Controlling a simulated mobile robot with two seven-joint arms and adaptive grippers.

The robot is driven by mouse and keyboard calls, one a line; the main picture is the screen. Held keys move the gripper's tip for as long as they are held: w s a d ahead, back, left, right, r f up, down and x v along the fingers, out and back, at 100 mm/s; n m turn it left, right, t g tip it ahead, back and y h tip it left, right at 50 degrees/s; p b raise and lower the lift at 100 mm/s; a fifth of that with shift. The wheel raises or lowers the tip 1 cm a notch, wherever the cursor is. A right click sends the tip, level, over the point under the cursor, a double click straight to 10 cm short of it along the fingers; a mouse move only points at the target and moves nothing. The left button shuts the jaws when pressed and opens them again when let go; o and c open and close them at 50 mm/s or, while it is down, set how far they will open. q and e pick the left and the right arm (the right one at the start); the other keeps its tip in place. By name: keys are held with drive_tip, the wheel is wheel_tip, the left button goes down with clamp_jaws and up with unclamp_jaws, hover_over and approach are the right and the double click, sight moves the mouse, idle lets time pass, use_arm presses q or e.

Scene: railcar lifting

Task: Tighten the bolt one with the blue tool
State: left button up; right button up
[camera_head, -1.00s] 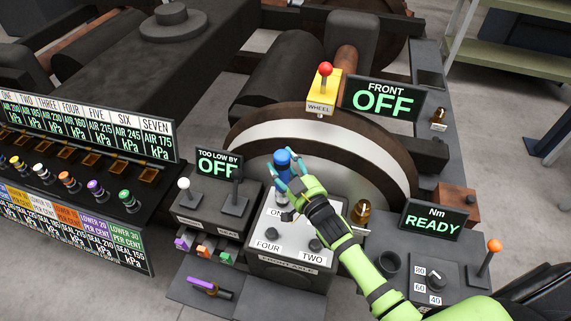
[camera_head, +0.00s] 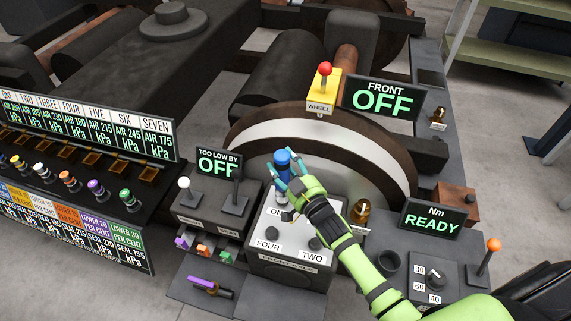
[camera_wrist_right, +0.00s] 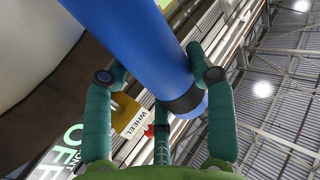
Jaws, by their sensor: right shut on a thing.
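The blue tool (camera_head: 283,162) stands about upright over the front axle box (camera_head: 292,265), at the position labelled ONE. Bolt one is hidden under the tool and my fingers. My right gripper (camera_head: 284,175) is shut on the blue tool, with its fingers around the upper part. In the right wrist view the blue tool (camera_wrist_right: 150,50) runs between the fingers of my right gripper (camera_wrist_right: 160,85). The Nm display (camera_head: 432,218) reads READY. My left gripper is not in view.
A dial (camera_head: 434,275) marked 80, 60 and 40 and an orange-knobbed lever (camera_head: 488,255) stand at the right. A lever panel (camera_head: 210,205) stands left of the box. Bolts TWO and FOUR are at the box's front. The purple-handled tool (camera_head: 207,286) lies on the lower shelf.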

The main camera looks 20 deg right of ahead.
sight(289, 160)
drive_tip(key=shift+f+b, duration=1.2)
drive_tip(key=shift+f, duration=0.45)
idle(1.8)
drive_tip(key=shift+s+r, duration=0.1)
idle(0.9)
drive_tip(key=shift+r+p, duration=3.5)
drive_tip(key=shift+r, duration=0.05)
